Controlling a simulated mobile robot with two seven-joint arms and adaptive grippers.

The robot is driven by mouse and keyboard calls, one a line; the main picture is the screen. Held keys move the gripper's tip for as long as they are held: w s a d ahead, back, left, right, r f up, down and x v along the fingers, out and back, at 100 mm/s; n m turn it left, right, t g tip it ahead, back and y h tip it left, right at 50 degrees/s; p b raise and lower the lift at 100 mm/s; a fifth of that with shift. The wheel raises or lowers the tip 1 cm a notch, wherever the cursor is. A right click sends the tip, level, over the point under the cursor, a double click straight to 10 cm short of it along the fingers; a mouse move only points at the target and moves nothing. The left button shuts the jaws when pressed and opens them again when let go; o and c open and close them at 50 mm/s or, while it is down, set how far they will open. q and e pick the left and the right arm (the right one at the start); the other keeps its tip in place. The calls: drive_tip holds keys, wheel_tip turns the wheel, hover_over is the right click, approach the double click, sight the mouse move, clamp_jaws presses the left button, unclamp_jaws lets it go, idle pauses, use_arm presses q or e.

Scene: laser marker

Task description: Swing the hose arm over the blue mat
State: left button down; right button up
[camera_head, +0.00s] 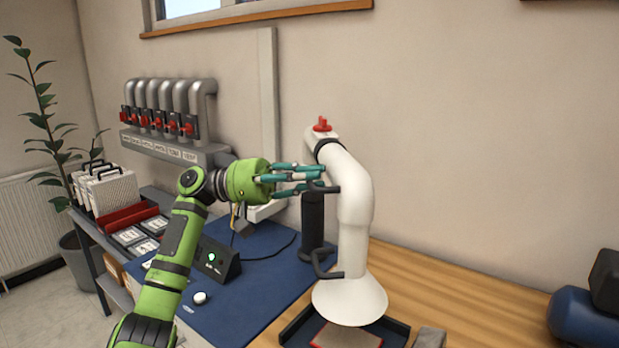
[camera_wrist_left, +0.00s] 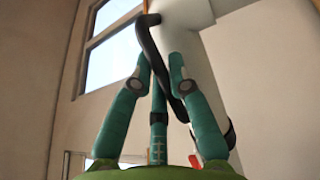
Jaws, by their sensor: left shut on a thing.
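The white hose arm (camera_head: 355,205) rises at the right of the blue mat (camera_head: 262,285) and ends in a wide white hood. The hood is over a dark tray (camera_head: 392,328) with a reddish plate, to the right of the mat. A black handle (camera_head: 312,225) is on the hose arm's left side. My left gripper (camera_head: 318,180) is shut on the upper end of this handle. The left wrist view shows the teal fingers (camera_wrist_left: 163,75) around the black handle bar (camera_wrist_left: 150,45), with the white hose (camera_wrist_left: 205,85) behind. My right gripper is not in view.
A dark box with a green light (camera_head: 215,260) and a small white round object (camera_head: 200,298) are on the mat. Grey pipes with red valves (camera_head: 160,115) are on the wall. Bare wood lies right of the hood.

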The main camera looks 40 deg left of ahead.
use_arm(q)
drive_tip(key=c, duration=1.1)
unclamp_jaws()
drive_tip(key=shift+c, duration=0.2)
drive_tip(key=v, duration=1.2)
drive_tip(key=shift+w, duration=0.1)
